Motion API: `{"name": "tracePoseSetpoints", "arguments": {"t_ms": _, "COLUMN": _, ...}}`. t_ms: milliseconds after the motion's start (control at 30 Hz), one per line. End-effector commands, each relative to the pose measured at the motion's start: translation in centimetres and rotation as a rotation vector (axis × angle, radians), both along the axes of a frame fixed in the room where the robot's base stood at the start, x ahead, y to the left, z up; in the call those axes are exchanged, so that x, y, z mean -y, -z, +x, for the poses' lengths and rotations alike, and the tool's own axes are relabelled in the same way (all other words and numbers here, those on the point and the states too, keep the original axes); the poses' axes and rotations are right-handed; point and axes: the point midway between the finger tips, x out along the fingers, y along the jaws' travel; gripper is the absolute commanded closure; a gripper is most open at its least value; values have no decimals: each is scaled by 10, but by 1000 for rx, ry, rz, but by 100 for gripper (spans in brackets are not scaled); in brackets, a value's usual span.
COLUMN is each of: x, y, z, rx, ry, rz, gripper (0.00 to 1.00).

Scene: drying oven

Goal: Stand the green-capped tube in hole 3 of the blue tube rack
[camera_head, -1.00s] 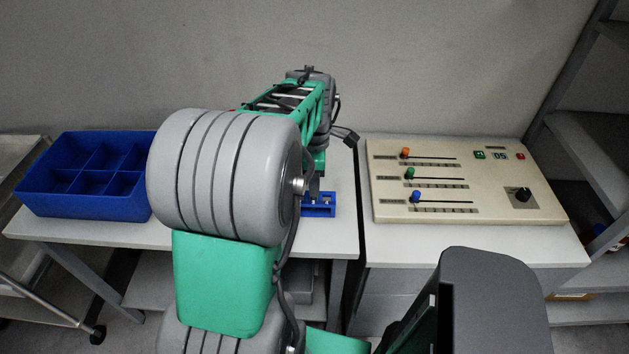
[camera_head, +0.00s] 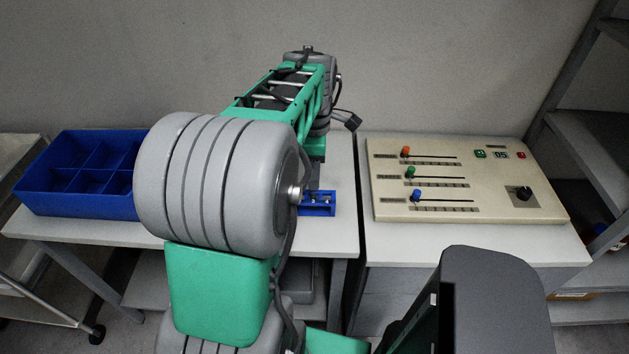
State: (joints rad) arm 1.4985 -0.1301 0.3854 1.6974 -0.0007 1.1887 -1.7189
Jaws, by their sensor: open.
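The blue tube rack (camera_head: 318,209) stands near the front edge of the left table, partly hidden behind my arm. Small holes show on its top, but I cannot read which is hole 3. My gripper (camera_head: 314,183) is only partly visible, at the rack's back edge in the picture and pointing down. It is open; its fingertips are mostly hidden by my arm. I cannot make out the green-capped tube; no green cap shows at the rack or the gripper.
A blue compartment bin (camera_head: 75,202) stands at the left of the table, its visible compartments empty. A beige control panel (camera_head: 470,185) with coloured sliders and a knob lies on the right table. A narrow gap separates the tables. Grey shelving (camera_head: 585,120) stands at the right.

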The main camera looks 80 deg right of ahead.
Motion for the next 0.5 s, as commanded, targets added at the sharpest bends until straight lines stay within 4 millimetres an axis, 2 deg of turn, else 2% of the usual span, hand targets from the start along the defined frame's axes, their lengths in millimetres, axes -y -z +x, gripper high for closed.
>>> {"name": "tracePoseSetpoints", "arguments": {"t_ms": 100, "x": 1, "y": -23, "z": 0, "rx": 1, "ry": 0, "rz": -3, "gripper": 57}}
{"name": "tracePoseSetpoints", "arguments": {"t_ms": 200, "x": 0, "y": -34, "z": 0, "rx": 0, "ry": 0, "rz": -1, "gripper": 57}}
{"name": "tracePoseSetpoints", "arguments": {"t_ms": 500, "x": 0, "y": -38, "z": 0, "rx": 0, "ry": 0, "rz": 1, "gripper": 57}}
